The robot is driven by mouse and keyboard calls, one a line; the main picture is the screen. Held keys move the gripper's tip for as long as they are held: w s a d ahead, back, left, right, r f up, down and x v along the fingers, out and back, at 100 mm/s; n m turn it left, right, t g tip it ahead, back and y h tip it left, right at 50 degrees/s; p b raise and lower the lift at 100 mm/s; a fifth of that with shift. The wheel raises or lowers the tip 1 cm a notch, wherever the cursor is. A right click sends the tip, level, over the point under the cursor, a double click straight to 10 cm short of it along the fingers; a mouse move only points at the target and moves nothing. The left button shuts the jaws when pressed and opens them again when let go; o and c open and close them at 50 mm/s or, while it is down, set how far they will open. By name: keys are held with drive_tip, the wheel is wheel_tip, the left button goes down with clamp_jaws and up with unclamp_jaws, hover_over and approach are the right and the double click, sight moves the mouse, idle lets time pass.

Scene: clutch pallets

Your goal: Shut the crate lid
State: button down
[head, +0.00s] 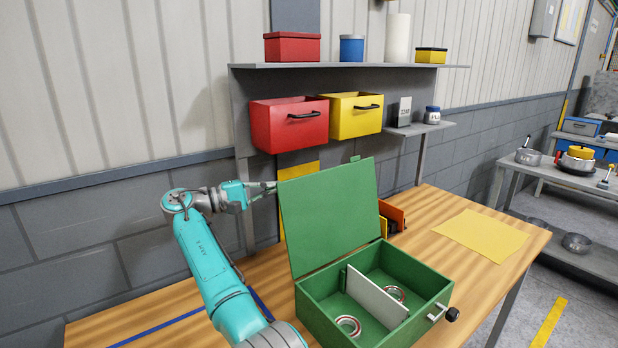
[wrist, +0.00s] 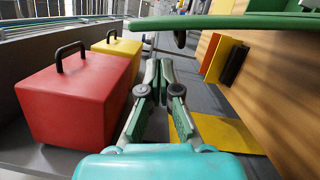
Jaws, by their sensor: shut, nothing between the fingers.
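The green crate (head: 420,318) stands on the wooden bench with its front toward me. Its green lid (head: 330,215) is open, standing up from the hinge side and leaning slightly back. A white divider (head: 376,297) splits the inside, with a ring-shaped part (head: 348,325) in the near compartment and another (head: 394,292) in the far one. My gripper (head: 272,187) is shut and empty beside the lid's upper left edge. I cannot tell whether it touches the lid. In the wrist view, the closed fingers (wrist: 165,75) point ahead, with a green edge, apparently the lid's (wrist: 235,22), across the top.
A red bin (head: 285,125) and a yellow bin (head: 352,118) hang on the wall rack behind the lid. Orange and dark upright pieces (head: 393,216) stand behind the crate. A yellow sheet (head: 480,236) lies on the bench at right, with bare wood around it.

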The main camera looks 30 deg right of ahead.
sight(311, 178)
drive_tip(key=x, duration=1)
drive_tip(key=shift+s+r, duration=0.1)
drive_tip(key=shift+r, duration=0.05)
drive_tip(key=shift+s+d, duration=0.15)
